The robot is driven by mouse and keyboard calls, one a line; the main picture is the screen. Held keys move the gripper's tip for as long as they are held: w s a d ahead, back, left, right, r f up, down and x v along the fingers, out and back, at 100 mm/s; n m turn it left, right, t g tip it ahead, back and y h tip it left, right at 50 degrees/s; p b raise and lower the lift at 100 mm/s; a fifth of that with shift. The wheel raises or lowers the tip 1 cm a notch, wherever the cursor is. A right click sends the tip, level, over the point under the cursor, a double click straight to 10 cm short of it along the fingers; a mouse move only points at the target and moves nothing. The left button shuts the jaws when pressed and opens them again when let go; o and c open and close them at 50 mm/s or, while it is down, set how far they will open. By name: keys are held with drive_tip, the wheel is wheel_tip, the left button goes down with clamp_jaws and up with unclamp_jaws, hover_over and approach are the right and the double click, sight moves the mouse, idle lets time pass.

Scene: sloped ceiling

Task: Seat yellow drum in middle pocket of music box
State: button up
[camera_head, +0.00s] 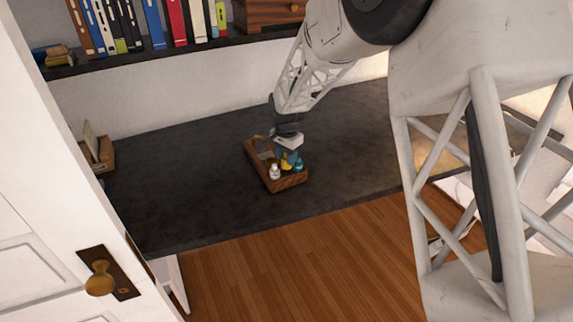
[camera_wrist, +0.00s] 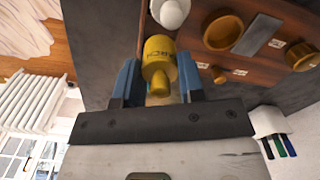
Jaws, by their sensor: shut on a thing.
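The music box (camera_head: 290,183) is an open brown wooden box on the dark tabletop; its wooden top also shows in the wrist view (camera_wrist: 275,70). My gripper (camera_head: 287,153) is at the box, pointing down. In the wrist view its blue fingers (camera_wrist: 157,75) are shut on the yellow drum (camera_wrist: 158,60), one on each side. The drum has dark lettering and a narrower stub towards my wrist. In the head view the drum (camera_head: 286,164) sits between a white piece (camera_head: 274,172) and a teal piece (camera_head: 298,165). Its lower end and the middle pocket are hidden, so I cannot tell whether it is seated.
In the wrist view, a white rounded top (camera_wrist: 170,12) is close beyond the drum. Brass round parts (camera_wrist: 222,31) and a grey strip (camera_wrist: 257,34) are on the box to the right. The tabletop (camera_head: 180,180) left of the box is clear. A wooden holder (camera_head: 98,155) stands far left.

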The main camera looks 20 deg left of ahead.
drive_tip(key=shift+f, duration=1.75)
drive_tip(key=shift+f, duration=0.1)
drive_tip(key=o, duration=1)
drive_tip(key=shift+c, duration=0.2)
wheel_tip(320, 180, up, 12)
drive_tip(key=shift+r, duration=0.1)
drive_tip(key=shift+d, duration=0.1)
